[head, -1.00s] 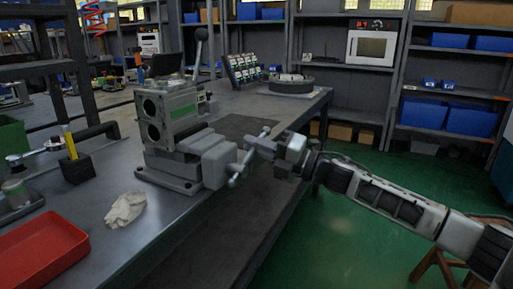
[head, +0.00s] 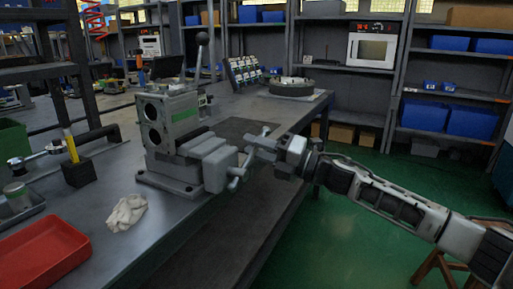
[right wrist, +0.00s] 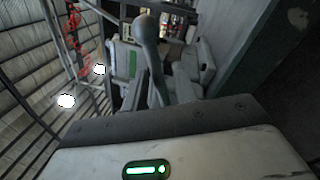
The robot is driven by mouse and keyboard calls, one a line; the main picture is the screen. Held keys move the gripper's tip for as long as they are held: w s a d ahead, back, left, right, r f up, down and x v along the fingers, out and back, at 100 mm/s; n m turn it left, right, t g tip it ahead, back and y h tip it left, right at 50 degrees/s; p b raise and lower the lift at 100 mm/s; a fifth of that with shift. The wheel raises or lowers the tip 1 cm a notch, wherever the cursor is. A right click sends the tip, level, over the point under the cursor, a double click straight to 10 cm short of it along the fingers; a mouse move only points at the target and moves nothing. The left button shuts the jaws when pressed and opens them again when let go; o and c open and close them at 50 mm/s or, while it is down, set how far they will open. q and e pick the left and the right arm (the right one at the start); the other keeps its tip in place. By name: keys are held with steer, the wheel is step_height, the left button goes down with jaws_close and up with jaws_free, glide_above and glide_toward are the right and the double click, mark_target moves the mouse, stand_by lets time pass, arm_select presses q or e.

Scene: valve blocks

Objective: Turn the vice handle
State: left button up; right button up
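The vice handle (head: 237,178) is a thin slanted bar at the front of the vice. My right gripper (head: 259,144) reaches in from the right, its fingertips at the handle's upper part. Whether the fingers are closed on the bar is not clear. My left gripper is not in view.
A red tray (head: 45,255), a crumpled white cloth (head: 126,211) and a black block with a yellow tool (head: 77,172) lie left of the vice. A lever with a ball top (head: 202,40) stands behind it.

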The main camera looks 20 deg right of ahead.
arm_select(q)
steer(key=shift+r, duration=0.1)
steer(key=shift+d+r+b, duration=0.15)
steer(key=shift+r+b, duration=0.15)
steer(key=shift+b, duration=0.25)
arm_select(e)
steer(key=v, duration=1.6)
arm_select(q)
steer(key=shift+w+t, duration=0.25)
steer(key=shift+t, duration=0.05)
arm_select(e)
steer(key=shift+f, duration=0.1)
